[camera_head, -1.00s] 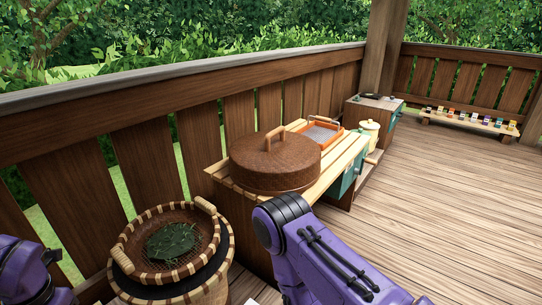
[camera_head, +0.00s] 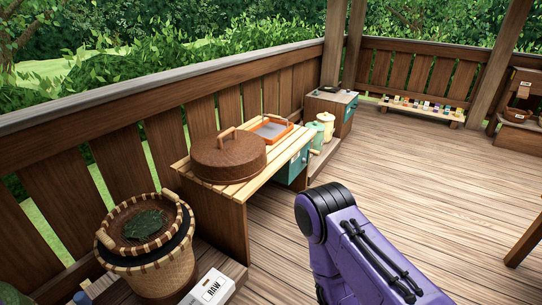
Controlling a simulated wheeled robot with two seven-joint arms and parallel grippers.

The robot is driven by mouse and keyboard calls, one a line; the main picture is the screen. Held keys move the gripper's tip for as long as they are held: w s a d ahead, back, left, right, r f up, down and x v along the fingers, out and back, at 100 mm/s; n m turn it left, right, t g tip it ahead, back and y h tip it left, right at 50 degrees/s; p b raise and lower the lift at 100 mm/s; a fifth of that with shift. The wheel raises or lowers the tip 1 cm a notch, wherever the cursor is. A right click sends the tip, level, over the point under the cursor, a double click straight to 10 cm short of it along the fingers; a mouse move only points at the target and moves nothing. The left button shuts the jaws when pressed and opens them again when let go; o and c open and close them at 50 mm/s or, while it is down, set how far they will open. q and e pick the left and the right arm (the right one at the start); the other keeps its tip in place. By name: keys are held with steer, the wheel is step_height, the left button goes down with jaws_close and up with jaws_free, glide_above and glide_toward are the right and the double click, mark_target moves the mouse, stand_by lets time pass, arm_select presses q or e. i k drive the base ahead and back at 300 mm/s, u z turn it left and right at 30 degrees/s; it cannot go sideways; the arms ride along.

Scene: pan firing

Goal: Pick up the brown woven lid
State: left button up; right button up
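The brown woven lid (camera_head: 229,160) is round with a raised handle on top. It rests on a slatted wooden table (camera_head: 248,187) left of centre. My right arm's purple link rises from the lower right, to the right of the table and apart from the lid. Neither gripper shows in the view. A small purple piece of my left arm shows at the bottom left corner.
A woven basket (camera_head: 180,272) holding a tray of green leaves (camera_head: 145,224) stands left. A box marked RAW (camera_head: 210,290) is in front. An orange-framed tray (camera_head: 271,130) sits behind the lid.

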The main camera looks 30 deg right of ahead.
mark_target(231, 156)
steer(key=z, duration=3.8)
steer(key=i, duration=0.1)
steer(key=u, duration=2.2)
steer(key=i, duration=1.75)
steer(key=u, duration=0.5)
